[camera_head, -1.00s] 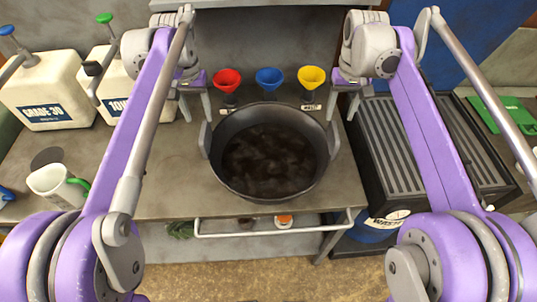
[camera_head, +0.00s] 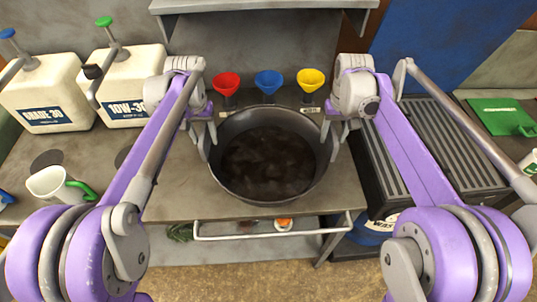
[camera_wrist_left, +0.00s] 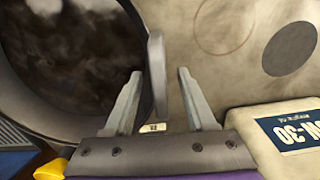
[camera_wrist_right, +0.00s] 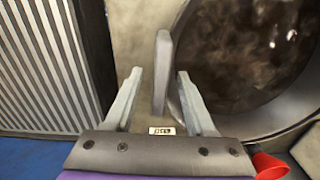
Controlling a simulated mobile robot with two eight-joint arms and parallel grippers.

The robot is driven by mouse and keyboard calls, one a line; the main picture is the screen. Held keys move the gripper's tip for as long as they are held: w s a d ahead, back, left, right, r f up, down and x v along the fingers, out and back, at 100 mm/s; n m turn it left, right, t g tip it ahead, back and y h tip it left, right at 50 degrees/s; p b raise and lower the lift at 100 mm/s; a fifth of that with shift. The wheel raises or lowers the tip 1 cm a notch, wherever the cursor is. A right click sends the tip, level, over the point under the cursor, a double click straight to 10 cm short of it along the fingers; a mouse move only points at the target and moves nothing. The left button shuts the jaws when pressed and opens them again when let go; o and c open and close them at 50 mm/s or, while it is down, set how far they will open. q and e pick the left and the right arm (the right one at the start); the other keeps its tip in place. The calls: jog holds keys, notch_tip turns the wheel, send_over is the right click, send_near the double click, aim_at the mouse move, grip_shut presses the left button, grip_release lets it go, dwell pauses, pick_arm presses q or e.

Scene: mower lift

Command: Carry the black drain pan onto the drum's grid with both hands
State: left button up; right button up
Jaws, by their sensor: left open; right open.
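The black drain pan (camera_head: 268,190) stands on the grey bench with dark liquid in it. My left gripper (camera_head: 205,140) is open at the pan's left side; in the left wrist view its fingers (camera_wrist_left: 160,85) stand on either side of the pan's upright handle tab (camera_wrist_left: 157,70). My right gripper (camera_head: 334,138) is open at the pan's right side; in the right wrist view its fingers (camera_wrist_right: 158,82) stand on either side of the other tab (camera_wrist_right: 161,65). Neither is closed on a tab. The drum's ridged grid (camera_head: 440,150) lies right of the bench; it also shows in the right wrist view (camera_wrist_right: 50,70).
Red (camera_head: 226,83), blue (camera_head: 268,80) and yellow (camera_head: 310,79) funnels stand behind the pan. Two white oil jugs (camera_head: 50,95) stand at the left, with a white jug with a green handle (camera_head: 55,183) in front. A green item (camera_head: 500,116) lies at the far right.

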pick_arm(q)
jog(key=shift+f, duration=1)
pick_arm(e)
jog(key=shift+f, duration=1.05)
pick_arm(q)
grip_shut()
pick_arm(e)
grip_shut()
